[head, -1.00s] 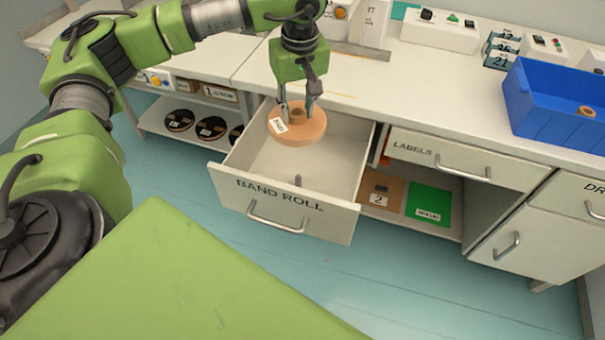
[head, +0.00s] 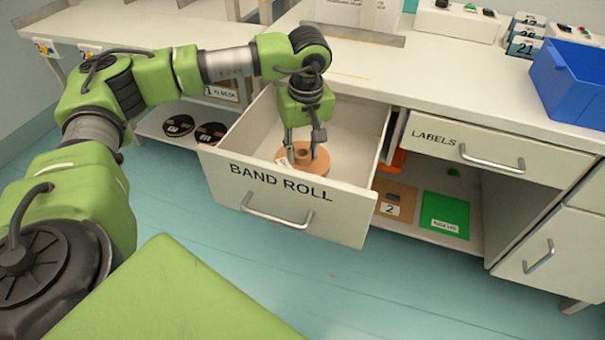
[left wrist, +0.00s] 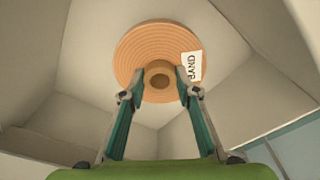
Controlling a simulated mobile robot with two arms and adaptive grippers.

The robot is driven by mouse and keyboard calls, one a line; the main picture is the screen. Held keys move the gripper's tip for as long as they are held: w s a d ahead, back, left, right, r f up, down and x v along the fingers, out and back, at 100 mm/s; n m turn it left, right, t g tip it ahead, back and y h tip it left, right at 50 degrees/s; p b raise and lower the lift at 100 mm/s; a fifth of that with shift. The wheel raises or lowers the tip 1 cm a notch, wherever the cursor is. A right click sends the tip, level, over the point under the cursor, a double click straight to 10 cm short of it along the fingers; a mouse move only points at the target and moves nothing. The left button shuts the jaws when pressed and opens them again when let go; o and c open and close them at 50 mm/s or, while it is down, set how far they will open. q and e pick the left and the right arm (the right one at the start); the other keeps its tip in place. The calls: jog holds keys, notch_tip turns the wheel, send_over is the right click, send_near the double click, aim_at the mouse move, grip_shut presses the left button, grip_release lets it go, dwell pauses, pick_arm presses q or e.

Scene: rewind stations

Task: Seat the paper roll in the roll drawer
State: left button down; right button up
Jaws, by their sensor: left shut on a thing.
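The orange paper roll (head: 322,160), with a raised hub and a white label, is inside the open drawer marked BAND ROLL (head: 280,222), close behind its front panel. My left gripper (head: 303,153) points down and is shut on the hub. In the left wrist view the two fingertips (left wrist: 160,80) hold the hub from both sides of the roll (left wrist: 138,45). The drawer's front hides the roll's lower edge. The drawer's peg is hidden, and I cannot tell whether the roll sits on it or touches the drawer floor. My right gripper is not in view.
The worktop (head: 430,75) runs behind the drawer, with a blue bin (head: 568,85) at its right. A closed LABELS drawer (head: 475,150) is to the right, above a shelf with a green card (head: 445,212). The drawer walls stand close around my gripper.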

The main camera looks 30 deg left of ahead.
aim_at(303, 165)
pick_arm(q)
notch_tip(303, 165, down, 6)
jog(key=shift+r+b, duration=0.1)
jog(key=shift+b, duration=0.3)
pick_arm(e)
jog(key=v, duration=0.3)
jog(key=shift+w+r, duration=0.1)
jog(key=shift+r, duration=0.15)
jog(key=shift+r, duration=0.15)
pick_arm(q)
jog(key=c, duration=1.6)
grip_release()
jog(key=shift+o, duration=0.2)
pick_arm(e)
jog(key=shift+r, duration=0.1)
pick_arm(q)
jog(key=shift+r, duration=0.45)
jog(key=r, duration=0.3)
jog(key=r+p, duration=0.1)
jog(key=r, duration=0.3)
jog(key=s+d+r+p, duration=0.1)
jog(key=r, duration=0.3)
jog(key=shift+d, duration=0.1)
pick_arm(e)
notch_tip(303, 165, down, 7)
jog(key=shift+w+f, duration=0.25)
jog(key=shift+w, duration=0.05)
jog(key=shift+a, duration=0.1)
